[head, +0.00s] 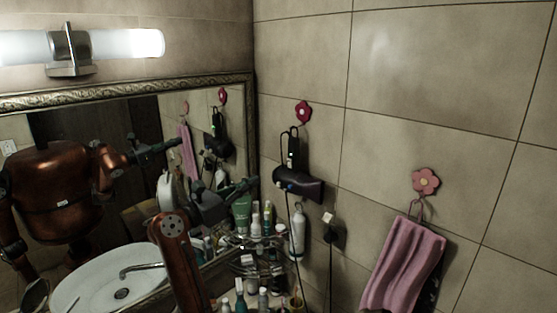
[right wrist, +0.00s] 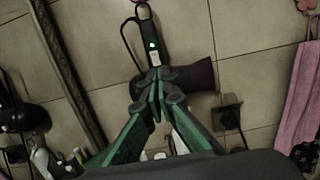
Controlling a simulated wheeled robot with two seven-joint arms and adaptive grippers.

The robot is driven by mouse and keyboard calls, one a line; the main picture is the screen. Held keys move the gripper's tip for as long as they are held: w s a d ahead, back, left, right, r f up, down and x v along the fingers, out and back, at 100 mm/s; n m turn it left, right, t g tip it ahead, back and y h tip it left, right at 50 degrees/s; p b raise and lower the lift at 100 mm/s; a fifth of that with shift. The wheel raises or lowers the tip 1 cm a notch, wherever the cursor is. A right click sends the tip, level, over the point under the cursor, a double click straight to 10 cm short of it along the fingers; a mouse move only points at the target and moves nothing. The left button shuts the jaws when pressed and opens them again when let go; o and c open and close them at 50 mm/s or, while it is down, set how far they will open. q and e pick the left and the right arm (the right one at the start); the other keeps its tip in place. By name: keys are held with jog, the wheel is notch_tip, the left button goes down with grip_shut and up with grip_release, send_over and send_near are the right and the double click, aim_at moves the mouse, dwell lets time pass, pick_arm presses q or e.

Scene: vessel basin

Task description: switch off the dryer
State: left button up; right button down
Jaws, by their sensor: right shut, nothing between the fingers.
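The dryer (head: 302,188) is dark purple-black and hangs on the tiled wall below a dark pink flower hook (head: 303,111). Its handle (head: 292,152) points up, with a looped cord beside it. In the right wrist view the dryer body (right wrist: 200,77) lies behind and right of the fingers, and a small green light shows on the handle (right wrist: 152,44). My right gripper (head: 254,183) is shut and empty, just left of the dryer. In the right wrist view its fingertips (right wrist: 157,74) overlap the lower handle; I cannot tell whether they touch. My left gripper is not in view.
Several bottles and tubes (head: 297,232) crowd the counter below. A white basin (head: 80,290) is at lower left. A framed mirror (head: 90,130) reflects me. A plug sits in a wall socket (head: 333,234); a pink towel (head: 403,265) hangs at right.

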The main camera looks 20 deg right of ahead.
aim_at(290, 160)
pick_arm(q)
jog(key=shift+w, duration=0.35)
pick_arm(e)
jog(key=shift+w+a, duration=0.2)
jog(key=shift+w, duration=0.1)
jog(key=p+x, duration=0.4)
jog(key=x, duration=0.9)
jog(key=shift+d+p, duration=0.1)
jog(key=shift+p, duration=0.2)
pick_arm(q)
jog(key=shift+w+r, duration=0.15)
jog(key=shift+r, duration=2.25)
pick_arm(e)
jog(key=shift+w+d, duration=0.2)
jog(key=shift+d, duration=0.2)
